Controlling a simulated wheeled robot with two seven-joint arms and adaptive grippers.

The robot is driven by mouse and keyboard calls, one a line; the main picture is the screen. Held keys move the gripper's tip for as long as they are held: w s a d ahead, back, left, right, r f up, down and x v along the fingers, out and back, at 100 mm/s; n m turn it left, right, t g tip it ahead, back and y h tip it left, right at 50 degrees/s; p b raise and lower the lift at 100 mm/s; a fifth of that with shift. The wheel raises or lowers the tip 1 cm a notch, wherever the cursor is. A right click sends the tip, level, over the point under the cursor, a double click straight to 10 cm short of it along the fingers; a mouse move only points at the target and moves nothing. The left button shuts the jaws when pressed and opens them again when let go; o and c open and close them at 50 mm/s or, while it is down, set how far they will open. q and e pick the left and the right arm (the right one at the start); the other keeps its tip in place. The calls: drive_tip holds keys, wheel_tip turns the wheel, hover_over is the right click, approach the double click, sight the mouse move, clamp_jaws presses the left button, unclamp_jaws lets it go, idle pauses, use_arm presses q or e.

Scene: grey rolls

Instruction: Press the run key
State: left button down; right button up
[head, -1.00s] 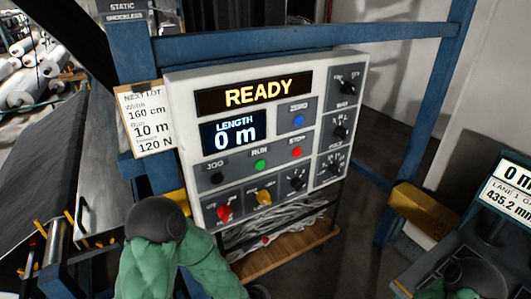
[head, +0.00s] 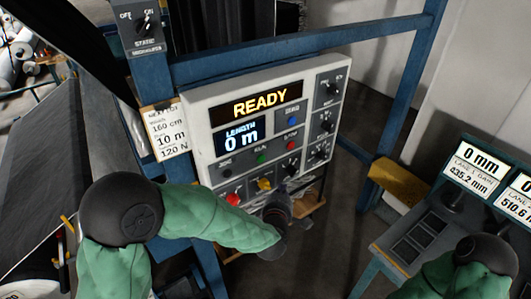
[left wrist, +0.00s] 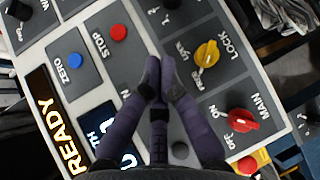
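The white control panel (head: 196,125) reads READY and LENGTH 0 m. In the head view the green run key (head: 261,158) shows below its RUN label, between the black jog key (head: 226,171) and the red stop key (head: 291,145). My left gripper (head: 282,190) is in front of the panel's lower part, below the run key. In the left wrist view its fingers (left wrist: 158,78) are together and empty, pointing at the panel beside the stop key (left wrist: 118,32). They hide the run key there. Whether they touch the panel cannot be told. My right gripper is out of view.
The yellow lock knob (left wrist: 207,54) and red main knob (left wrist: 240,119) are close to the left fingers. A blue frame (head: 300,52) surrounds the panel. A desk with screens (head: 478,167) stands at right.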

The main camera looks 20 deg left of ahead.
sight(261, 159)
use_arm(q)
wheel_tip(261, 159, up, 4)
drive_tip(key=shift+s+d+f+n+t+p, duration=0.15)
drive_tip(key=shift+f+n+t+p, duration=0.15)
drive_tip(key=shift+n, duration=0.2)
drive_tip(key=w+a+b, duration=0.1)
drive_tip(key=w+a, duration=0.4)
drive_tip(key=a, duration=0.2)
drive_tip(key=shift+w, duration=0.3)
idle(1.4)
